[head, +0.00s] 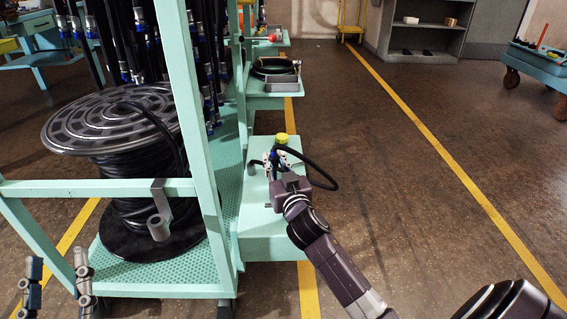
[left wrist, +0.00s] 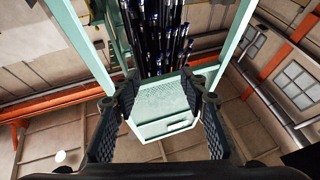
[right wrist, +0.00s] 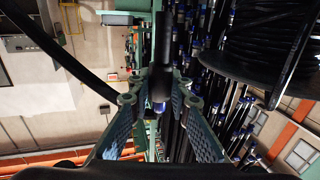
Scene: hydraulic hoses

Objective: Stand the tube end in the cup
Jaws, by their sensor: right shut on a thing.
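A black tube bends in a loop (head: 325,183) beside my right gripper (head: 281,158), over the small green shelf. My right gripper is shut on the tube near its end. In the right wrist view the tube end (right wrist: 159,92), with a blue band, stands between the fingers. A grey cup (head: 158,227) hangs on a bracket from the green rail, in front of the hose reel, well left of the right gripper. My left gripper (head: 57,265) is open and empty at the lower left. In the left wrist view its fingers are wide apart.
The green rack post (head: 198,130) stands between the cup and my right gripper. A large reel (head: 110,120) of black hose is behind the rail. A yellow-topped object (head: 282,138) stands behind the right gripper.

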